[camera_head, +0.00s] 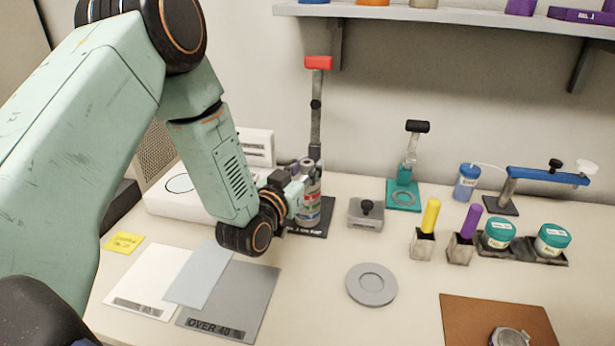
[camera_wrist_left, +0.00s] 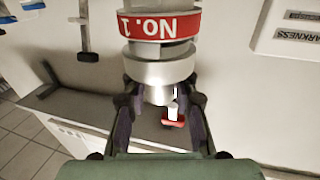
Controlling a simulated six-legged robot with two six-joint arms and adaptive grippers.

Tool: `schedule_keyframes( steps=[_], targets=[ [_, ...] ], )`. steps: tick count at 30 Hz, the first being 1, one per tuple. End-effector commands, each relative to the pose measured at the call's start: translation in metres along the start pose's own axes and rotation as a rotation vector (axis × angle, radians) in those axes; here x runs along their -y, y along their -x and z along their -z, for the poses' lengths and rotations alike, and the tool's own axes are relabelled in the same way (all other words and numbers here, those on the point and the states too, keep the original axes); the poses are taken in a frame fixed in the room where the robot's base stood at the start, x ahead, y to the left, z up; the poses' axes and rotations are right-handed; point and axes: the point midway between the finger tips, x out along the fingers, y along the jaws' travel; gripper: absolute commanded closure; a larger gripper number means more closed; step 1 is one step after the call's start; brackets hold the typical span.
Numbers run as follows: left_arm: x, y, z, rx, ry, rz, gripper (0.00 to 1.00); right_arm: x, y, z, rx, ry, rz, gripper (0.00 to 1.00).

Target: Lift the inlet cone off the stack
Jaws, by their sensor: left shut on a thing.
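The stack (camera_head: 313,207) is a grey metal column with coloured bands, upright on a dark base at the foot of a red-topped stand. My left gripper (camera_head: 303,188) reaches its upper part from the left and partly hides it. In the left wrist view the picture is inverted: the red "NO. 1" band (camera_wrist_left: 160,24) shows upside down, with the silver inlet cone (camera_wrist_left: 160,72) adjoining it. My left gripper (camera_wrist_left: 159,100) is shut on the cone, one dark finger on each side. I see no clear gap between cone and stack. My right gripper is out of view.
The red-topped stand (camera_head: 316,110) rises close behind the stack. A grey block with a black knob (camera_head: 366,213) stands to its right, a round grey disc (camera_head: 371,284) in front. Paper sheets (camera_head: 233,295) lie front left. A shelf (camera_head: 450,15) overhangs the back.

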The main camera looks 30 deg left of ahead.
Motion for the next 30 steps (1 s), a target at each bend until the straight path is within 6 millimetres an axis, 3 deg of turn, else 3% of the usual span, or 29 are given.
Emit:
schedule_keyframes(
  steps=[4, 16, 30],
  targets=[
    [0.0, 0.0, 0.001, -0.002, 0.0, 0.0, 1.0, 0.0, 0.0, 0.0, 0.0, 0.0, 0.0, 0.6],
    [0.0, -0.001, 0.007, -0.006, 0.0, 0.001, 1.0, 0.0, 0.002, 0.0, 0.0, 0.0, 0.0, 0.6],
    [0.0, 0.0, 0.089, -0.006, 0.0, 0.001, 1.0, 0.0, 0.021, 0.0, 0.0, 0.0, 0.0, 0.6]
  ],
)
